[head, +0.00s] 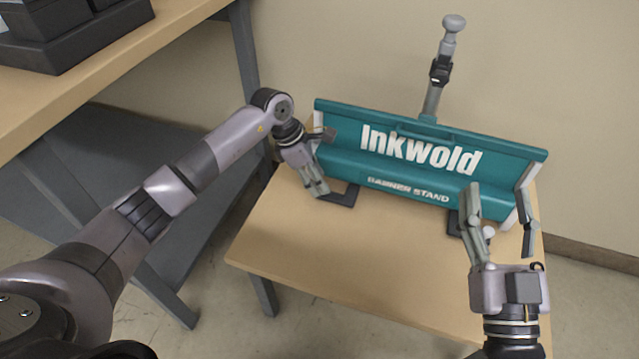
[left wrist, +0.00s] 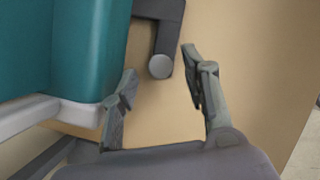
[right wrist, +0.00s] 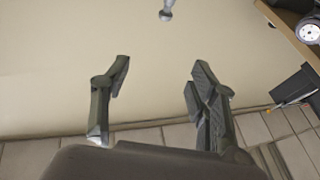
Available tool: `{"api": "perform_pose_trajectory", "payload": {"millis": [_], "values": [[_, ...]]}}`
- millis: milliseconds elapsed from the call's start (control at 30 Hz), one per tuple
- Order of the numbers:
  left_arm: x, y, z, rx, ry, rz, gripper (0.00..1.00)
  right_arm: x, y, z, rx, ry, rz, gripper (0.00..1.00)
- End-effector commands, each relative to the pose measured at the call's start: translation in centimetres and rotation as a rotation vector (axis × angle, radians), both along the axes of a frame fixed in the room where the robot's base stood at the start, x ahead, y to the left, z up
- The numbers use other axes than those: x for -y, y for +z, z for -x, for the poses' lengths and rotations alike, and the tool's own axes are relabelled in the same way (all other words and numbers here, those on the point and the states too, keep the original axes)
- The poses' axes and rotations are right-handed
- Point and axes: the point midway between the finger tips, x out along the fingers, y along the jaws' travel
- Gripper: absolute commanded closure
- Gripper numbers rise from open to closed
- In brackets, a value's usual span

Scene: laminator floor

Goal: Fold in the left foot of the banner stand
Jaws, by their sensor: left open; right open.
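The teal banner stand (head: 340,158) lies across the small wooden table, with a grey pole and knob (head: 437,85) rising behind it. Its left foot (head: 347,196) is a dark bar sticking out at the front left; in the left wrist view the foot (left wrist: 168,38) ends in a round grey tip. The right foot (head: 453,224) is partly hidden behind my right gripper. My left gripper (head: 322,165) is open at the stand's left end; in its wrist view the fingers (left wrist: 160,90) stand apart, short of the foot's tip. My right gripper (head: 500,208) is open and empty at the stand's right end.
The small table (head: 330,260) is bare in front of the stand. A taller workbench (head: 150,48) with a black machine (head: 60,35) stands at the left. A beige wall (head: 560,90) is close behind the table.

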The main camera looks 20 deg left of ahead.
Motion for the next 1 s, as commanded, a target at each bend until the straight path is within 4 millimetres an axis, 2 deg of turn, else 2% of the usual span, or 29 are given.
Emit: {"api": "perform_pose_trajectory", "payload": {"millis": [200,500,1000], "values": [[0.6,-1.4,-0.2,0.000,-0.001,0.001,0.58,-0.1,1.6,0.7,0.094,0.006,-0.027,0.46],[0.6,-1.5,-0.2,0.000,-0.001,0.000,0.58,-0.1,1.8,0.8,0.107,0.006,-0.031,0.46],[0.6,-1.5,-0.2,0.000,-0.001,0.000,0.90,-0.1,1.8,0.8,0.104,0.007,-0.030,0.46]]}}
